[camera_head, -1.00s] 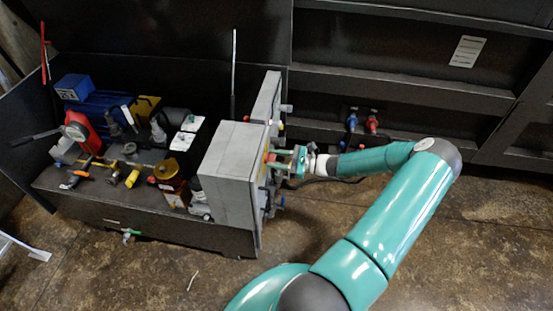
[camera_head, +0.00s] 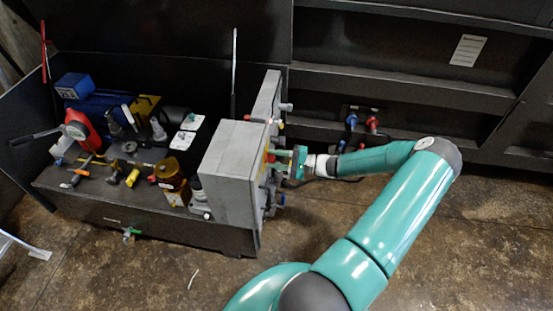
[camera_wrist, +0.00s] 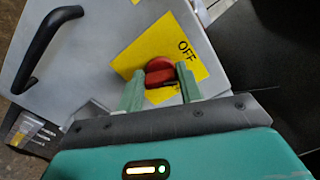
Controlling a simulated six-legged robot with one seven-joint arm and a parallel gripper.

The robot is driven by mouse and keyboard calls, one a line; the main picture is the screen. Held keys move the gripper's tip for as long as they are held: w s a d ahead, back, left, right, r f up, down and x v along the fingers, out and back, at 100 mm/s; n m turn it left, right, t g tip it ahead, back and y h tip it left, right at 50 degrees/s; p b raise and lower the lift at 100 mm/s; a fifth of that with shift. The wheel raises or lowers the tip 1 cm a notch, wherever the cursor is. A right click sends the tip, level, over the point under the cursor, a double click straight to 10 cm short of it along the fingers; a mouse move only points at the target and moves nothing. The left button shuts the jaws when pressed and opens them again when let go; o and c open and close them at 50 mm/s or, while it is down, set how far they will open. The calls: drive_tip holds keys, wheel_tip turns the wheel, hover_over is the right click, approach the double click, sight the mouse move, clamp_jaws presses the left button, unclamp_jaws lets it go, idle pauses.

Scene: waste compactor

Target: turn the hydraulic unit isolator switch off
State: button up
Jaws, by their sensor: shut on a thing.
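The isolator switch is a red rotary knob (camera_wrist: 160,72) on a yellow plate (camera_wrist: 200,62) marked "OFF" in the wrist view. The plate is on the face of a grey cabinet (camera_wrist: 100,50). My gripper (camera_wrist: 160,82) has its two green fingers on either side of the knob and is shut on it. In the head view my gripper (camera_head: 283,161) reaches the right-hand face of the grey cabinet (camera_head: 228,170). The knob is too small there to read its angle. Any other lettering on the plate is hidden or out of view.
A black handle (camera_wrist: 45,45) stands out from the cabinet face in the wrist view. In the head view, a dark tray (camera_head: 150,228) left of the cabinet holds a blue motor (camera_head: 95,105), a red part (camera_head: 82,128) and tools. Open floor (camera_head: 460,230) lies to the right.

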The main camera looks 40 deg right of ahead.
drive_tip(key=n, duration=0.4)
drive_tip(key=shift+f+n, duration=0.1)
drive_tip(key=shift+n, duration=0.3)
idle(0.4)
drive_tip(key=o, duration=1)
drive_tip(key=v, duration=1.3)
drive_tip(key=shift+s+d, duration=0.2)
drive_tip(key=shift+s, duration=0.15)
